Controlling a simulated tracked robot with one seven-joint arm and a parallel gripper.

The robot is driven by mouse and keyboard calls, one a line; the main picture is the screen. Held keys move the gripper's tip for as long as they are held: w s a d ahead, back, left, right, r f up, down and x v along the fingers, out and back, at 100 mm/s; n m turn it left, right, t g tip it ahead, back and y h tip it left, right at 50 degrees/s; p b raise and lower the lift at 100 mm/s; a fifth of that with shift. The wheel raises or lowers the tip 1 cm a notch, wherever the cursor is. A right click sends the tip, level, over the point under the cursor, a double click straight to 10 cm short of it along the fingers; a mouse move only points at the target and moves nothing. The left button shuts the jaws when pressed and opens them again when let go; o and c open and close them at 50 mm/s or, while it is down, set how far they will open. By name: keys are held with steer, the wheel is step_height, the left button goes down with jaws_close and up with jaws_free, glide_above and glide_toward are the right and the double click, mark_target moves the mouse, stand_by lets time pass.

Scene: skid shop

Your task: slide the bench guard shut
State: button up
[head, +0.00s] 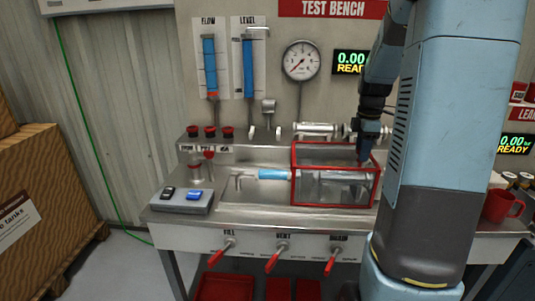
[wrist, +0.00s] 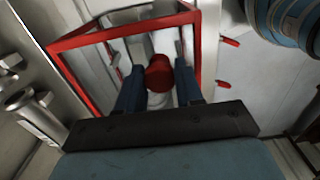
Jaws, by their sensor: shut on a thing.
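The bench guard (head: 293,176) is a clear box with a red frame on the test bench. It covers the right part of a metal cylinder, whose blue end (head: 272,174) sticks out to the left of the frame. My gripper (head: 364,160) reaches down at the guard's right end. In the wrist view my two fingers stand on either side of a red knob (wrist: 158,73), and the gripper is shut on it. The guard's red frame (wrist: 120,32) spreads beyond the fingers there. The contact is partly hidden in the head view.
A grey box with black and blue switches (head: 180,204) sits at the bench's left. Red-handled valves (head: 273,262) line the bench front. A red mug (head: 502,205) stands at right. The bench top left of the guard has some bare room (head: 235,208) near the front.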

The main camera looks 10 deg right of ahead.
steer(key=shift+s+d, duration=0.1)
steer(key=shift+d, duration=0.45)
steer(key=shift+s+d, duration=0.2)
steer(key=shift+d, duration=0.4)
steer(key=shift+s+d, duration=0.2)
steer(key=shift+d, duration=0.35)
steer(key=o, duration=0.8)
steer(key=shift+o, duration=0.2)
step_height(320, 180, up, 8)
steer(key=shift+f, duration=0.25)
